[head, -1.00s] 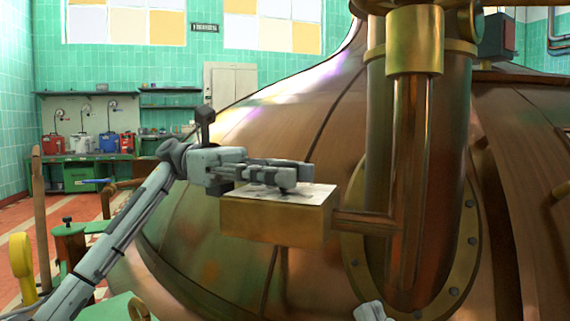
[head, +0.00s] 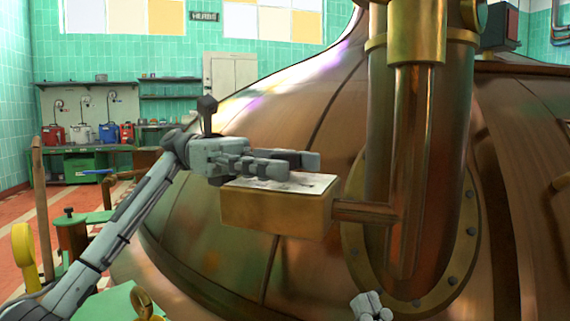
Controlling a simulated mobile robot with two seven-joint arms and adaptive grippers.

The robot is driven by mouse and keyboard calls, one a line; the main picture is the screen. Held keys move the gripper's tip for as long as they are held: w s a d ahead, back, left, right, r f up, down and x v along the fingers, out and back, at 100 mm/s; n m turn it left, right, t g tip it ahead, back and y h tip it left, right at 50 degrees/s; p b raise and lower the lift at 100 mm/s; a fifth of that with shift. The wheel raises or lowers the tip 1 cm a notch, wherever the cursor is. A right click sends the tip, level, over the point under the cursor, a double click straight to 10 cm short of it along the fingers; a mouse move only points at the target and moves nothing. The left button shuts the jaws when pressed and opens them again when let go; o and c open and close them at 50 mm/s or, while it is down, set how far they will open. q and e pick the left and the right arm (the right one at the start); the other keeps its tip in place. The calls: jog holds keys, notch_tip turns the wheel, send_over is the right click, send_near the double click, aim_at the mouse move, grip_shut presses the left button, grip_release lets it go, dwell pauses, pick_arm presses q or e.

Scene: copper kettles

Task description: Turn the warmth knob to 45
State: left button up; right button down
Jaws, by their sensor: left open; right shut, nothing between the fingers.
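A brass box (head: 277,215) carries a pale dial plate (head: 318,184) with dark markings on its top face. My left gripper (head: 302,166) is open, with its fingers reaching right over the back left of the plate. The fingers and their shadow cover part of the plate, and I cannot clearly make out the warmth knob or its setting. I cannot tell whether the fingers touch anything there. My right gripper (head: 371,306) shows only as a small grey part at the bottom edge, shut and empty, well below the box.
A brass arm (head: 362,212) joins the box to a thick vertical copper pipe (head: 405,150). The large copper kettle (head: 320,120) fills the space behind. A green bench (head: 85,165) with several small canisters stands far back left. A wooden post (head: 42,215) stands at left.

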pick_arm(q)
jog(key=shift+w+a, duration=0.1)
jog(key=v, duration=1.1)
jog(key=shift+w+a, duration=0.2)
jog(key=shift+a, duration=0.15)
jog(key=shift+s, duration=0.1)
